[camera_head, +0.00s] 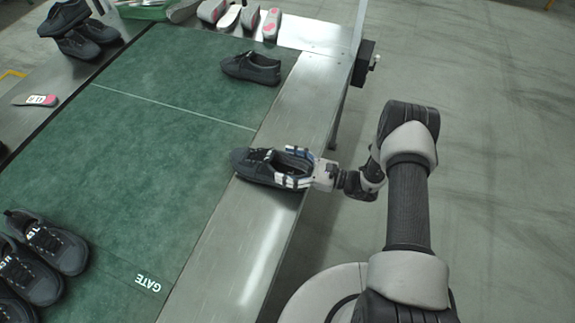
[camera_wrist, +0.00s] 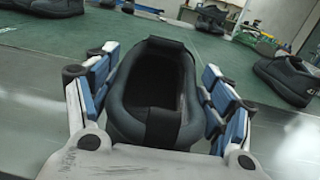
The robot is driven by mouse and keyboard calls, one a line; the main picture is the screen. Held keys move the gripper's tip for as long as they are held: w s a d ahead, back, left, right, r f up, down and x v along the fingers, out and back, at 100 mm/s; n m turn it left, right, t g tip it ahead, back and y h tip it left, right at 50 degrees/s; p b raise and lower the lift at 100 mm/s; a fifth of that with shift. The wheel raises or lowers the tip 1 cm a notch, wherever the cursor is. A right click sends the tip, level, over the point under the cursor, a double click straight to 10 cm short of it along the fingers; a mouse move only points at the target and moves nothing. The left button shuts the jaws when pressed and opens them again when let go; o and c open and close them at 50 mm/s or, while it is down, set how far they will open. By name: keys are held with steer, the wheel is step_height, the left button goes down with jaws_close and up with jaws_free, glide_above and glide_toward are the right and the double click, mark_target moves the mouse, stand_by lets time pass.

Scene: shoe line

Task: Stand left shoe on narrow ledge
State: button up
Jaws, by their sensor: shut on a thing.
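My gripper (camera_head: 294,166) is shut on a dark shoe (camera_head: 252,166), with its fingers on both sides of the heel end. The shoe is upright, opening up, its toe pointing left over the edge of the green mat and its heel over the narrow metal ledge (camera_head: 240,244). Whether its sole touches the surface is not clear. In the wrist view the shoe (camera_wrist: 150,122) fills the gap between the blue-padded fingers (camera_wrist: 160,68). Another dark shoe (camera_head: 252,69) stands farther back, on the mat beside the ledge; it also shows in the wrist view (camera_wrist: 288,80).
The green mat (camera_head: 150,125) has a white cross line and the word GATE. Dark shoes (camera_head: 45,240) stand at the lower left, more (camera_head: 75,28) at the upper left. The near ledge is bare.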

steer(key=shift+f, duration=0.1)
steer(key=o, duration=1.8)
